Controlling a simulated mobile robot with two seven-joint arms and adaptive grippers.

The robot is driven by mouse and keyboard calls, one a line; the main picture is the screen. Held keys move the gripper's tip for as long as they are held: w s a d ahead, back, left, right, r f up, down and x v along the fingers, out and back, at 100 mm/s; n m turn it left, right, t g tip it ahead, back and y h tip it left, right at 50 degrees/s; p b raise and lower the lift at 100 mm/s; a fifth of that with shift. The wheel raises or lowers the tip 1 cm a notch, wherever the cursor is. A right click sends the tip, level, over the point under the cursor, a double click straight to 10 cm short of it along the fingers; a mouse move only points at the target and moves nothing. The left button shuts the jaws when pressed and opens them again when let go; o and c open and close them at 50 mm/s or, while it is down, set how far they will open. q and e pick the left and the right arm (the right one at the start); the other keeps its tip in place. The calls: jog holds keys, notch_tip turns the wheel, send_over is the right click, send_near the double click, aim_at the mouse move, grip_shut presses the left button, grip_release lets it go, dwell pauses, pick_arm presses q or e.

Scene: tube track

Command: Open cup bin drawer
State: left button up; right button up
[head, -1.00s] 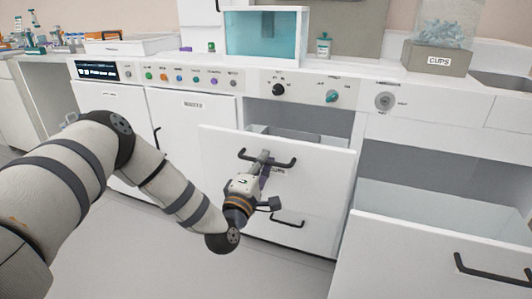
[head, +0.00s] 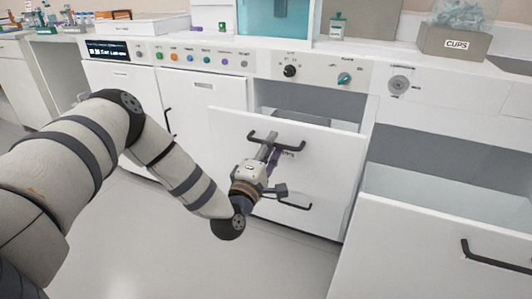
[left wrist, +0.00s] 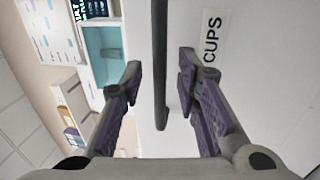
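The cup bin drawer (head: 325,185) has a white front with a dark bar handle (head: 290,146) and a partly hidden label. It stands pulled out from the counter, and its inside shows behind the front's top edge. My left gripper (head: 271,146) is at this handle. In the left wrist view, the fingers (left wrist: 159,78) are apart, one on each side of the handle bar (left wrist: 160,60), with gaps on both sides. The CUPS label (left wrist: 211,38) is beside the right finger. My right gripper is not in view.
Another drawer (head: 418,250) stands open at the right. A closed white cabinet door (head: 210,125) is to the left. The counter above carries knobs, a teal tank (head: 272,22) and a CUPS bin (head: 452,43). The floor (head: 150,240) at front left is clear.

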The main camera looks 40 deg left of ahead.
pick_arm(q)
jog(key=v, duration=1.1)
jog(key=s+d+f+m+g+h+p, duration=0.2)
jog(key=d+f+m+g+h+p, duration=0.15)
jog(key=d+f+m+h, duration=0.4)
jog(key=s+d+f+m+g+h+p, duration=0.2)
jog(key=s+d+f+m+g+p, duration=0.25)
jog(key=s+d+g, duration=0.65)
jog(key=s+a+r+m+g+y+p, duration=0.1)
jog(key=s+a+m+g+p, duration=0.1)
jog(key=s, duration=1.1)
jog(key=s+a+r+m+g+y+p, duration=0.1)
jog(key=s+m+g, duration=0.4)
jog(key=s, duration=0.8)
jog(key=shift+s+a+r+m+y+p, duration=0.3)
jog(key=shift+a+m+y, duration=0.35)
jog(key=shift+a+m, duration=0.35)
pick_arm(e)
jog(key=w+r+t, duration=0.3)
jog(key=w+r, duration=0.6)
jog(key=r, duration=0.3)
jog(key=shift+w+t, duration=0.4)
